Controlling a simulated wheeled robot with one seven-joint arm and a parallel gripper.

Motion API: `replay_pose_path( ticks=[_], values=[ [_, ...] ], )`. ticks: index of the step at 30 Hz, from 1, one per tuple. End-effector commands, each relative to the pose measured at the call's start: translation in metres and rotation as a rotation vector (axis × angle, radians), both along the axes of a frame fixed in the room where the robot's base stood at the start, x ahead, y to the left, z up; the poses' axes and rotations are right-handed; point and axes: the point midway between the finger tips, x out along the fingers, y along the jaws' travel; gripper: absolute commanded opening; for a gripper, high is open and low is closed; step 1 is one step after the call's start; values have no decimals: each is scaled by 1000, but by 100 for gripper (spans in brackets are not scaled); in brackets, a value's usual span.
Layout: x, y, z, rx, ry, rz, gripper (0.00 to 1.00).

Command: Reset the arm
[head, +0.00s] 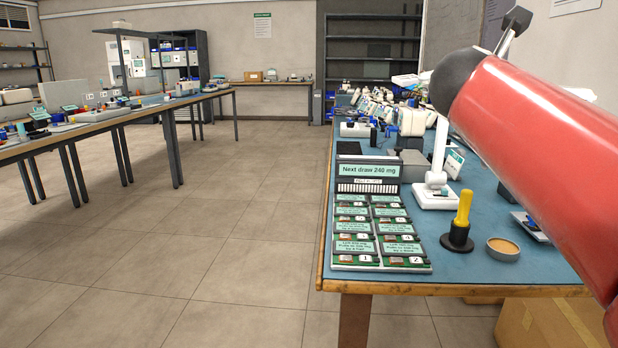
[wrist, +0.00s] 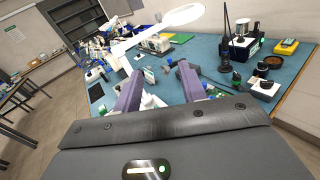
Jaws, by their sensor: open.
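My gripper (wrist: 160,82) shows in the wrist view as two purple fingers held apart, with nothing between them. It is above the blue-topped workbench, and the bench items show beyond the fingertips. In the head view my red arm fills the right side, raised over the workbench (head: 480,268). The gripper's fingers cannot be made out clearly in that view.
On the bench stand a display panel with several small modules (head: 380,232), a yellow-handled tool in a black stand (head: 459,225), a round tin (head: 502,250) and a white lamp (wrist: 172,24). A cardboard box (head: 550,322) is below. The floor at left is clear.

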Motion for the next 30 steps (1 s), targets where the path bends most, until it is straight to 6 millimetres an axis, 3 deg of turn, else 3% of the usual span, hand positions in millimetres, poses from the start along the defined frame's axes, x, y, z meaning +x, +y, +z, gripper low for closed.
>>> replay_pose_path(
  ticks=[8, 14, 17, 20, 24, 27, 30],
  values=[
    [-17, 4, -47, 304, -73, -6, 41],
    [-40, 14, -104, 663, -156, -58, 41],
    [-58, 24, -141, 896, -209, -119, 41],
    [-85, 39, -191, 1193, -281, -238, 41],
    [-138, 73, -273, 1671, -421, -546, 41],
    [-173, 98, -324, 1930, -525, -815, 41],
    [-201, 118, -360, 2093, -618, -1060, 41]
  ],
)
